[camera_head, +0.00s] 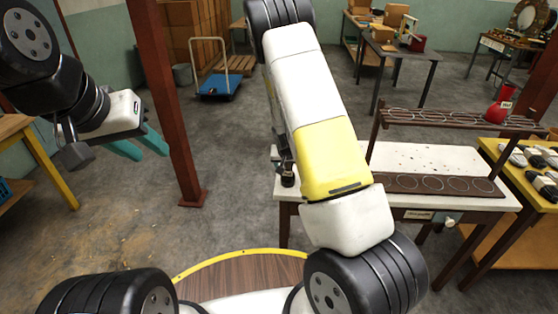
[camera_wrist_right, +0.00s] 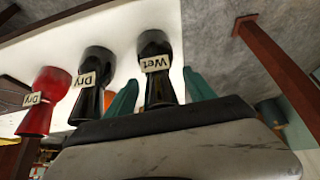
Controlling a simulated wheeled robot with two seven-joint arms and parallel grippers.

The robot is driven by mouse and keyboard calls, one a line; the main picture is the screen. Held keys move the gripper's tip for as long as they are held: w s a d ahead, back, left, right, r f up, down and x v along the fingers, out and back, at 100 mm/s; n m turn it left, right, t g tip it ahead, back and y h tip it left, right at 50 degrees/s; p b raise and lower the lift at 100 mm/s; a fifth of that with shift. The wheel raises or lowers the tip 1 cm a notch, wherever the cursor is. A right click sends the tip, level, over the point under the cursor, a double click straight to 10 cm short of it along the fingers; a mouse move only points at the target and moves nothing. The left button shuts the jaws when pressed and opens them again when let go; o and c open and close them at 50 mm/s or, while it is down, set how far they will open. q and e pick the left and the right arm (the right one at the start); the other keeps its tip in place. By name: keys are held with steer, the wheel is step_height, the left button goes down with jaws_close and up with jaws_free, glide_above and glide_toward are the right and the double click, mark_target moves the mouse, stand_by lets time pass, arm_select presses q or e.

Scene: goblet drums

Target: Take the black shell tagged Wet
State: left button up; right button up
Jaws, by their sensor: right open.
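The black goblet shell tagged Wet (camera_wrist_right: 155,44) shows in the right wrist view, standing on the white tabletop. My right gripper (camera_wrist_right: 160,88) is open, with one teal finger on each side of this shell. I cannot tell whether the fingers touch it. A second black shell, tagged Dry (camera_wrist_right: 92,62), stands just left of it, outside the fingers. In the head view my right arm hides most of my right gripper and the shells there. My left gripper (camera_head: 138,146) is open and empty, above the floor at the left.
A red shell tagged Dry (camera_wrist_right: 50,85) shows farther left in the wrist view. In the head view, a red tagged shell (camera_head: 500,111) stands on the raised rack (camera_head: 450,118) over the white table (camera_head: 425,158). A yellow table (camera_head: 525,180) stands right; a red-brown post (camera_head: 172,110) stands near my left gripper.

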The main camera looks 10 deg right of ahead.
steer(key=shift+x, duration=1.15)
jaws_close()
steer(key=shift+r, duration=0.15)
